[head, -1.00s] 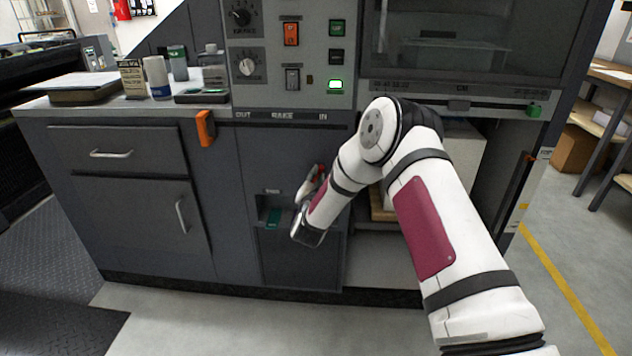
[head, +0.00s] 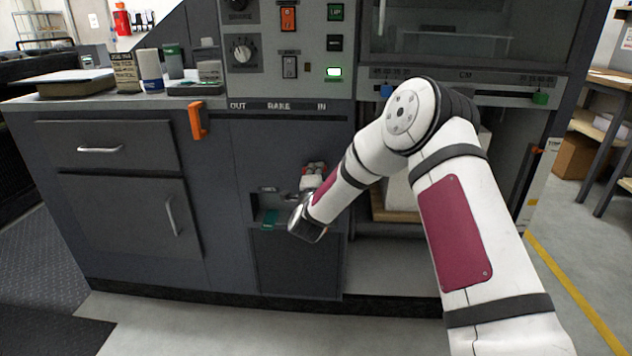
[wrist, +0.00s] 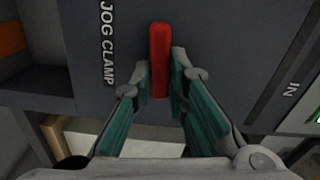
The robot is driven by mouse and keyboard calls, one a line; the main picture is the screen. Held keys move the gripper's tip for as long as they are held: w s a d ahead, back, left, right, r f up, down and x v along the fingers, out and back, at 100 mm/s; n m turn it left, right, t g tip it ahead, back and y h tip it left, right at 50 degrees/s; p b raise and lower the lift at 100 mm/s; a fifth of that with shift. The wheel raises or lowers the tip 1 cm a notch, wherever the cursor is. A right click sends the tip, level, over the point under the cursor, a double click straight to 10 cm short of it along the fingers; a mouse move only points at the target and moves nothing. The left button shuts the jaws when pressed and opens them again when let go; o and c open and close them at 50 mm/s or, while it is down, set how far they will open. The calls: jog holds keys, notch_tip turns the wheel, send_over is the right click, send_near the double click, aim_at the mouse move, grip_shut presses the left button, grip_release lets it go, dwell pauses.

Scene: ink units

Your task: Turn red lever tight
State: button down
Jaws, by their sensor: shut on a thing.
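The red lever (wrist: 159,60) stands out from the dark panel beside the words JOG CLAMP in the wrist view. My gripper (wrist: 160,85) has its two teal-padded fingers on either side of the lever's lower part, shut on it. The lever's upper part shows above the fingertips. In the head view my wrist (head: 308,222) is at the front of the grey cabinet, low and left of the machine's open bay. There the gripper's fingers are largely hidden by my arm, and the lever cannot be made out clearly.
A recess with a green part (head: 270,217) lies just left of my wrist. The counter (head: 120,98) carries cups and boxes. Floor (head: 200,325) in front is clear.

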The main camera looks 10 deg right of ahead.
jog(key=shift+f+m+b, duration=0.2)
jog(key=shift+m+b, duration=0.4)
jog(key=shift+m, duration=0.3)
jog(key=c, duration=1.6)
grip_release()
jog(key=shift+r, duration=0.1)
jog(key=shift+o, duration=0.2)
jog(key=v, duration=1.2)
